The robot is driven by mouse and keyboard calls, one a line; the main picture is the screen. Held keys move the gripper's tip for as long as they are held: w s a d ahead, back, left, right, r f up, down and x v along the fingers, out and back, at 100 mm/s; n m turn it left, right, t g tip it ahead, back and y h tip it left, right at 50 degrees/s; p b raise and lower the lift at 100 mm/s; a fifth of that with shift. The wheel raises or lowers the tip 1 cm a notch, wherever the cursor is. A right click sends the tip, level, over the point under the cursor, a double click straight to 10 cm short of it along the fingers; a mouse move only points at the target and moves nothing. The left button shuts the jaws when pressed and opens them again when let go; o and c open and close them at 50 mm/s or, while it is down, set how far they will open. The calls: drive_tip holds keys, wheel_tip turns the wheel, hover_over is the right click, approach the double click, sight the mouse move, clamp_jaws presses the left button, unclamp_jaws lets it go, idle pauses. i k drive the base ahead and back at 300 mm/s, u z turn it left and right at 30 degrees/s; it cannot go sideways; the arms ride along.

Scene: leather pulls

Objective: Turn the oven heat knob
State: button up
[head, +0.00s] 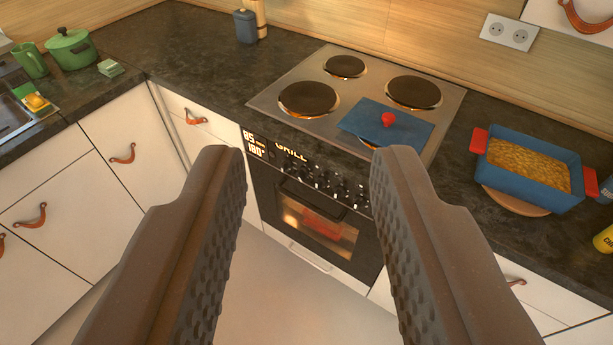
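The oven (312,222) is set in the counter ahead, with a lit display (254,143) at the left of its black control panel. A row of small knobs (325,176) runs along the panel to the right of the display. Which one is the heat knob I cannot tell. The right end of the row is close to my right finger in the picture. My gripper (307,165) is open and empty, its two dark fingers wide apart, in front of the oven and not visibly touching it.
The hob (290,75) above the oven carries a blue lid (375,118) with a red knob. A blue dish (540,140) stands on the counter at right, a green pot (71,50) at far left. White cabinets with leather pulls (123,154) flank the oven.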

sight(301, 174)
drive_tip(key=i, duration=0.9)
drive_tip(key=u, duration=0.05)
